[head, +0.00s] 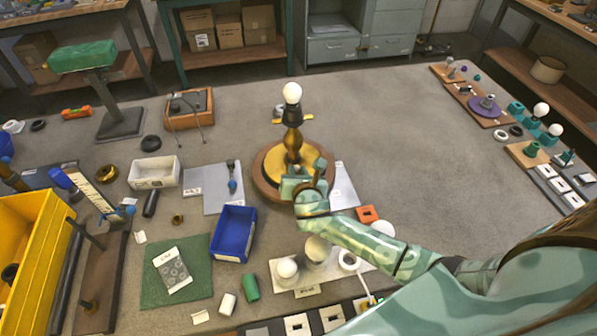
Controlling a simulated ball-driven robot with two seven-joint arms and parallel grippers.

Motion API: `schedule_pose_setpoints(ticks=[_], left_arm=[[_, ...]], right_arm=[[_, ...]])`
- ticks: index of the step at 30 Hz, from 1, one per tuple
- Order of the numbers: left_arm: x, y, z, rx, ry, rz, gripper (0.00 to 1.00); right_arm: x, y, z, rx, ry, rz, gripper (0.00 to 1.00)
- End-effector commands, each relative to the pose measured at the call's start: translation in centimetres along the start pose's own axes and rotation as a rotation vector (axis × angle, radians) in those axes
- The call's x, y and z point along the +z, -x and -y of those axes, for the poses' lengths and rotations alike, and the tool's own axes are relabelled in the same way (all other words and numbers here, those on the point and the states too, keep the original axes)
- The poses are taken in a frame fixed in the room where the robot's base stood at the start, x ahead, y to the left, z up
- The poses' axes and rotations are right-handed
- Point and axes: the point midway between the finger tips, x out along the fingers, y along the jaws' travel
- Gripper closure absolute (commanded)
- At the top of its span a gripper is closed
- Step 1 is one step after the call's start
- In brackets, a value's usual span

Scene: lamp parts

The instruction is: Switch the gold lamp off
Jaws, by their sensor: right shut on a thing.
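The gold lamp (293,143) stands upright near the middle of the table in the head view. It has a brass stem, a dark socket and a bare round bulb (292,93) on top. The bulb looks white; I cannot tell for sure whether it is lit. Its round base has a wooden rim (262,187). My right gripper (306,183) is at the front of the base, low by the stem, and is shut on a part of the lamp. The fingers hide the gripped part and any switch there. My left gripper is out of view.
A blue bin (234,232) and a white tray (153,172) stand left of the lamp. White bulbs and fittings lie on a pale board (305,287) in front. A yellow crate (38,230) is at the far left. The table right of the lamp is mostly clear.

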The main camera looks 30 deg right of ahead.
Motion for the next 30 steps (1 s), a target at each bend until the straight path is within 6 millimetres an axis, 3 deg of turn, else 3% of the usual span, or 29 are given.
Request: schedule_pose_setpoints(ticks=[18, 30], left_arm=[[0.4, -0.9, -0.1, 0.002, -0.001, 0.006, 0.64], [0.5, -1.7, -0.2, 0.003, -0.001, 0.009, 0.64]], right_arm=[[-0.6, -0.5, -2.6, -0.337, -0.141, 0.068, 1.00], [-0.5, -0.8, -3.2, -0.439, -0.181, 0.091, 1.00]])
